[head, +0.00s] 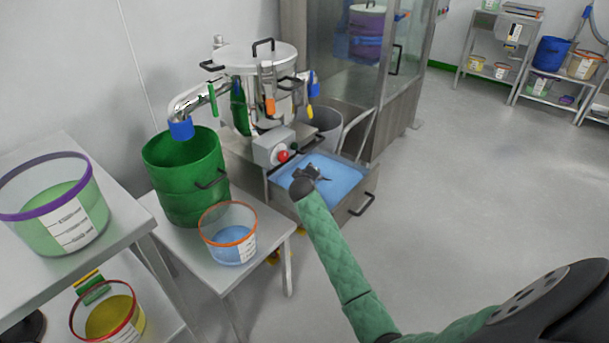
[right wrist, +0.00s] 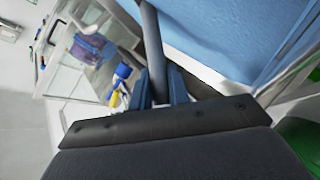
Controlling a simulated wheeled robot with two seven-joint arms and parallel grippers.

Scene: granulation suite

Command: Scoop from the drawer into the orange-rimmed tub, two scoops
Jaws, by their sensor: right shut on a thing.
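The open steel drawer (head: 358,205) under the machine holds blue powder (head: 343,178). The blue powder also fills the upper right of the right wrist view (right wrist: 235,35). The clear orange-rimmed tub (head: 228,241) stands on a low steel table, left of the drawer, with blue material in its lower part. My right gripper (head: 314,173) is over the drawer, shut on the scoop. The scoop's grey-blue handle (right wrist: 152,45) runs up between the fingers in the right wrist view; I cannot make out its bowl. My left gripper is not in view.
A tall green bin (head: 184,178) stands close behind the tub, below a blue-tipped steel pipe (head: 181,129). A purple-rimmed tub (head: 54,205) sits on a rack at left, with a red-rimmed tub (head: 108,316) of yellow material below. The floor at right is clear.

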